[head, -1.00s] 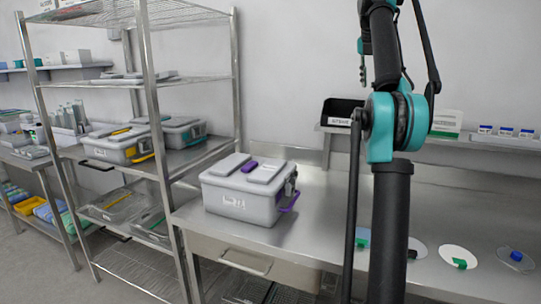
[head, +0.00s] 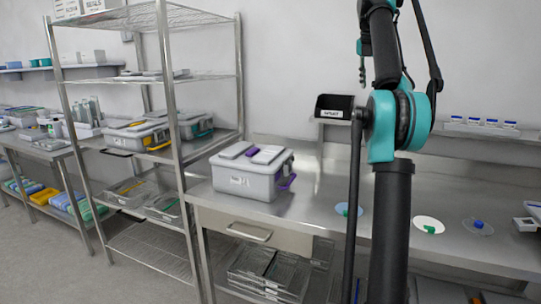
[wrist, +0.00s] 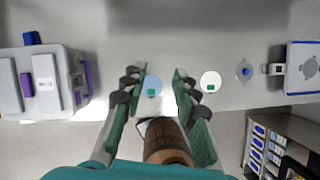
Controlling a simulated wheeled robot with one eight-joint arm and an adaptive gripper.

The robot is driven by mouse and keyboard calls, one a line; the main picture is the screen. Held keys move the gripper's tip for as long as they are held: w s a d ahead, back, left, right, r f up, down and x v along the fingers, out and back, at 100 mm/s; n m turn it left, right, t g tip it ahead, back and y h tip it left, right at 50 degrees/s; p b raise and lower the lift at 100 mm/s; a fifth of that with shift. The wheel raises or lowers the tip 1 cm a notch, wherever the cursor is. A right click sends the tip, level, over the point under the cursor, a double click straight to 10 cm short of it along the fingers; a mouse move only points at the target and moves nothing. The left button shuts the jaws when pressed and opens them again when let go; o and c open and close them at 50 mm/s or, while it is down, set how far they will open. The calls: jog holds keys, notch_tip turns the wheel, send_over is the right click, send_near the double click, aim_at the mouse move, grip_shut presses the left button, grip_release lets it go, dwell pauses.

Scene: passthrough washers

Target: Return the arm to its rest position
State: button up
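My arm (head: 391,215) stands upright in the right half of the head view, with its teal elbow joint high in the picture and its upper links running out of the top. My gripper (wrist: 160,78) shows in the wrist view with its two green-lined fingers apart. Nothing is visibly clamped between the fingertips. The fingers overlap the view of the steel counter (wrist: 215,40). A brown, wood-like rounded thing (wrist: 166,142) shows between the finger bases; I cannot tell how far below it is.
A grey lidded box (head: 250,176) with purple latches stands on the counter, beside a wire shelving rack (head: 180,130). Round discs with small coloured pieces, including a white one (head: 428,224), lie along the counter. A black bin (head: 334,106) sits behind. Open floor (head: 45,255) shows at lower left.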

jog(key=s+a+f+m, duration=0.3)
jog(key=f+m, duration=0.2)
jog(key=f, duration=0.4)
jog(key=s+a+f+m+y, duration=0.1)
jog(key=s+a+f+m, duration=0.3)
jog(key=f, duration=0.5)
jog(key=s+a+f+m, duration=0.2)
jog(key=a+f+m, duration=0.1)
jog(key=f+m, duration=0.5)
jog(key=s+a+f+m, duration=0.2)
jog(key=s+f+m, duration=0.2)
jog(key=s+f, duration=0.5)
jog(key=s+a+f+m+y, duration=0.1)
jog(key=s+a+f+m, duration=0.1)
jog(key=s+f, duration=0.8)
jog(key=s+a+f+m, duration=0.2)
jog(key=s+f+m, duration=0.3)
jog(key=s+f, duration=0.4)
jog(key=shift+s+a+f+m+t, duration=0.3)
jog(key=shift+s+a+f, duration=0.05)
jog(key=shift+s, duration=0.35)
jog(key=shift+d, duration=0.15)
